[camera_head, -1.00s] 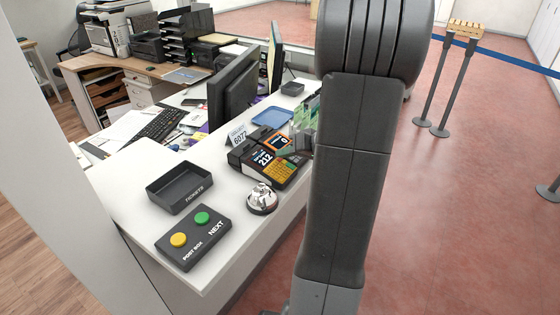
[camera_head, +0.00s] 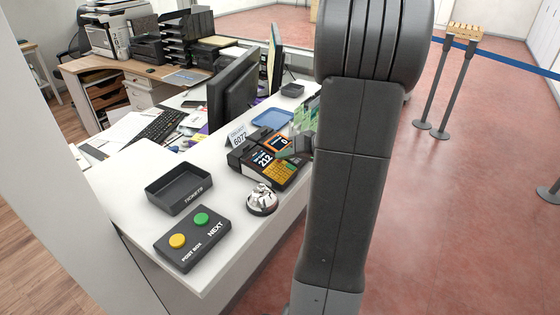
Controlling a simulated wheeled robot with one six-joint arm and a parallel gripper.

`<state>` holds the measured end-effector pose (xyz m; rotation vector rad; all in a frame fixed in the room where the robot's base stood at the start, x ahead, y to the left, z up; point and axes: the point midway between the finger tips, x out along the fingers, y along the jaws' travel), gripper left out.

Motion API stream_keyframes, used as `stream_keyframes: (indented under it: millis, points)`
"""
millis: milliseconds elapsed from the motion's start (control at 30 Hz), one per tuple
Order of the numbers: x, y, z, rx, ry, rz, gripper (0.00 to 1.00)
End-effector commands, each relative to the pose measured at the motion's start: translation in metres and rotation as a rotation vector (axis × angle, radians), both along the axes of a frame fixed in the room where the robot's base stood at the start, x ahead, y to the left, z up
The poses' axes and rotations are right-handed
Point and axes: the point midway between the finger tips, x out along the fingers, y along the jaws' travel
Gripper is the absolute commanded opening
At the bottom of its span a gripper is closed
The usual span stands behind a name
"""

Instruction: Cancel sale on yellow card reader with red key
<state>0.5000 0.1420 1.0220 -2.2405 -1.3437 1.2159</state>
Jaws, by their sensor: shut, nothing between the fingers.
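The card reader with the yellow keypad (camera_head: 284,176) stands on the white counter, its dark screen (camera_head: 264,159) showing 212. Its red key is too small to make out. A second reader with an orange screen (camera_head: 276,142) stands just behind it. My gripper (camera_head: 286,155) is shut and empty. Its grey tip shows from behind my arm, over or beside the far right part of the yellow reader. I cannot tell whether it touches. The rest of my gripper is hidden behind my arm.
A silver bell (camera_head: 262,199) stands just in front of the reader. A button box (camera_head: 191,239) and a black tray (camera_head: 178,187) are nearer left. A number sign (camera_head: 237,137), blue tray (camera_head: 272,117), leaflets (camera_head: 306,114) and monitor (camera_head: 234,90) stand farther back.

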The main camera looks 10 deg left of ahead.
Motion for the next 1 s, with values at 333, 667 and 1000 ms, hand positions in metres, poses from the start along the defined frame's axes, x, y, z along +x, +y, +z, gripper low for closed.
stream_keyframes:
  millis: [333,667,1000]
  points:
    - [0.000,-0.001,0.006,0.000,0.000,0.000,0.00]
    - [-0.001,-0.003,0.014,0.000,0.000,0.000,0.00]
    - [-0.001,-0.005,0.025,0.000,-0.001,-0.001,0.00]
